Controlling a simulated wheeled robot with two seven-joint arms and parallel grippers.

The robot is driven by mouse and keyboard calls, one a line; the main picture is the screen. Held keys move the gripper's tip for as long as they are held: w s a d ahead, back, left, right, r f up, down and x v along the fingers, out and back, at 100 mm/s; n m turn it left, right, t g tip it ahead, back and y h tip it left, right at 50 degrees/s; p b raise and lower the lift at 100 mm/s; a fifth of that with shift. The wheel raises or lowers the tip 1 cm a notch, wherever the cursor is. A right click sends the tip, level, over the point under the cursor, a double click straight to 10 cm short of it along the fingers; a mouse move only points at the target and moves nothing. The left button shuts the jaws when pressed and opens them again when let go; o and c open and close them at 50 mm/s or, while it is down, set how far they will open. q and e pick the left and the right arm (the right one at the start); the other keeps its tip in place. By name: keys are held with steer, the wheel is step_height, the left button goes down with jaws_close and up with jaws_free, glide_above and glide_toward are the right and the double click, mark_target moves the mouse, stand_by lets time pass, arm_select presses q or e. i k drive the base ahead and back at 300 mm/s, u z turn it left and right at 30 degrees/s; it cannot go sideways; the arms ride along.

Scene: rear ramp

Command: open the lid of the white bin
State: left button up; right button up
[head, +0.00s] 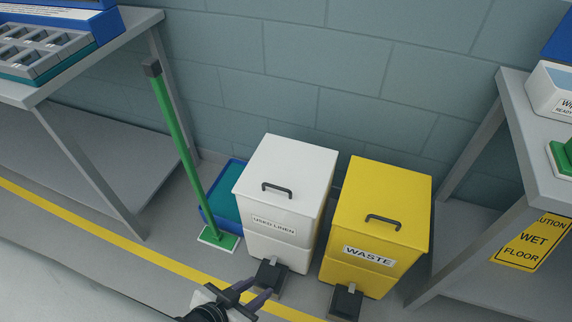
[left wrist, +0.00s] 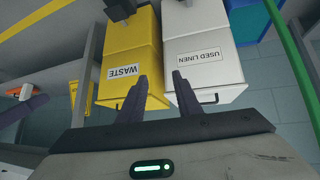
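The white bin (head: 285,165), labelled USED LINEN, stands on the floor against the wall with its lid closed. A dark handle (head: 277,189) is on the lid near its front edge, and a black pedal (head: 271,273) is at the foot of the bin. My left gripper (head: 261,288) is in front of the bin, low in the head view, over the pedal area in the picture. In the left wrist view its two fingers (left wrist: 160,75) are apart with nothing between them, and the white bin (left wrist: 205,75) shows upside down beyond them.
A yellow WASTE bin (head: 385,205) stands close to the right of the white one. A green-handled mop (head: 177,135) and a blue tray (head: 222,196) are on its left. Tables (head: 90,75) flank both sides. A wet-floor sign (head: 532,242) is at right.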

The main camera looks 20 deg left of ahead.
mark_target(291, 175)
steer(key=k, duration=0.5)
steer(key=u, duration=1.75)
steer(key=i, duration=1)
steer(key=z, duration=1.2)
